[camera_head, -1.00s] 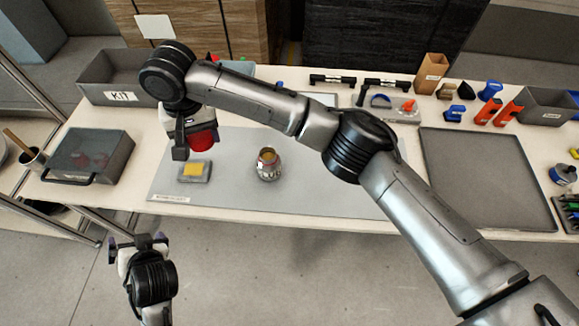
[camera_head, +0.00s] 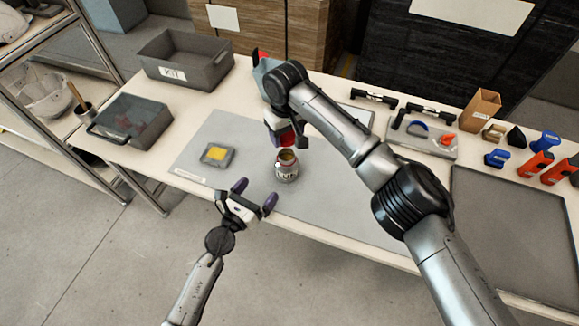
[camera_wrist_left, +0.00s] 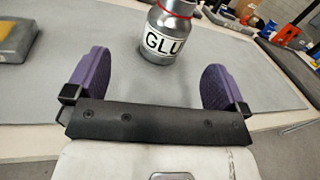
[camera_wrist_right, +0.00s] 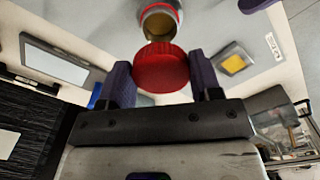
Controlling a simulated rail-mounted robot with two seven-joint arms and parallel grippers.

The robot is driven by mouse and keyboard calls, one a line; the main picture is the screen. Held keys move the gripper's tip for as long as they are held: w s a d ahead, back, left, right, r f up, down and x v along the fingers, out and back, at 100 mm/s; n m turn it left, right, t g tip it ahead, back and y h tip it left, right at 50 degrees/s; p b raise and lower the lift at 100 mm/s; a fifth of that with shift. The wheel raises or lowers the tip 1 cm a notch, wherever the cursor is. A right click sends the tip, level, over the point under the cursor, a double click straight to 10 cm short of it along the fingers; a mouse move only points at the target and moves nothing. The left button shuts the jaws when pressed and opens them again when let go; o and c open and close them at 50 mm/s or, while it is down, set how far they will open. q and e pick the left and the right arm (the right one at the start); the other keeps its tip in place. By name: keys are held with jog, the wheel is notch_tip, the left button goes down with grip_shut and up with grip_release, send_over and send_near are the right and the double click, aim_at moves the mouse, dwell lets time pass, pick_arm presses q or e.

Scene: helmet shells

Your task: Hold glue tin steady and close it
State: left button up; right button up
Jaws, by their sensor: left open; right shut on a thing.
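The glue tin (camera_head: 287,167) stands upright and open on the grey mat, amber glue showing in its mouth. In the left wrist view the tin (camera_wrist_left: 172,35) shows its label, ahead of and between the open fingers. My left gripper (camera_head: 254,196) is open and empty at the mat's front edge, apart from the tin. My right gripper (camera_head: 285,135) is shut on the red lid (camera_head: 287,140), just behind and above the tin. In the right wrist view the lid (camera_wrist_right: 161,70) sits between the purple fingers, close to the tin's mouth (camera_wrist_right: 160,22).
A grey dish with a yellow pad (camera_head: 217,155) lies left on the mat (camera_head: 240,135). A KIT bin (camera_head: 185,60) and a lidded box (camera_head: 130,122) stand further left. A large empty tray (camera_head: 515,235) lies right. The mat right of the tin is clear.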

aim_at(280, 171)
pick_arm(q)
jog(key=shift+s+d+f+m+g+h, duration=0.25)
jog(key=shift+d+m, duration=0.2)
jog(key=shift+m, duration=0.45)
pick_arm(e)
jog(key=shift+d+n, duration=0.1)
jog(key=shift+n, duration=0.5)
pick_arm(q)
jog(key=shift+w+r, duration=0.1)
jog(key=x, duration=1.2)
jog(key=shift+c, duration=0.4)
jog(key=c, duration=1.2)
pick_arm(e)
jog(key=shift+f, duration=2.5)
